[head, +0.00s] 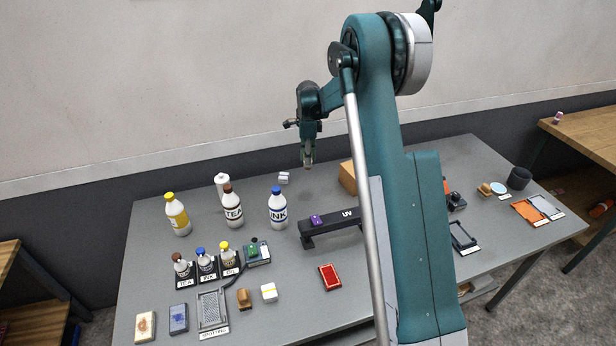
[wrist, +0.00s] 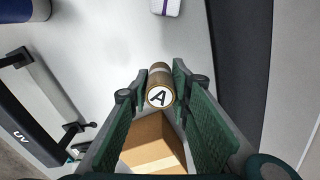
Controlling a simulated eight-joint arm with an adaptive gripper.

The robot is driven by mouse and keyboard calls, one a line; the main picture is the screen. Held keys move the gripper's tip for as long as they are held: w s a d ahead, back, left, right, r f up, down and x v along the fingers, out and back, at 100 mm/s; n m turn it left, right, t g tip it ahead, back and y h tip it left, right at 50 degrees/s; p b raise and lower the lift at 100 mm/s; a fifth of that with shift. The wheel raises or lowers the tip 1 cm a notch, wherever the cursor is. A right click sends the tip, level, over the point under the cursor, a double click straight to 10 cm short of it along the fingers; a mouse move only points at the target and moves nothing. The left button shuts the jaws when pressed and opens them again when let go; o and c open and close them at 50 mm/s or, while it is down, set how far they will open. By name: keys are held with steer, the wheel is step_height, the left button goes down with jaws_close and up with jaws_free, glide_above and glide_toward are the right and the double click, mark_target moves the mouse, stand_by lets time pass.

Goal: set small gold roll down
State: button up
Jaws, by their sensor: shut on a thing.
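In the head view the roll is a small tan bit (head: 308,167) at the fingertips. The roll appears to be clear of the tabletop.
The UV lamp bar (head: 330,226), ink bottle (head: 277,208) and tea bottle (head: 232,205) stand nearer. Bare tabletop (wrist: 105,55) lies around the roll.

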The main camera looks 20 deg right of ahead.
steer(key=shift+f, duration=2.05)
steer(key=shift+f, duration=0.15)
steer(key=shift+f, duration=1.7)
steer(key=shift+f, duration=0.15)
steer(key=o, duration=0.9)
step_height(320, 180, up, 12)
steer(key=shift+r, duration=0.1)
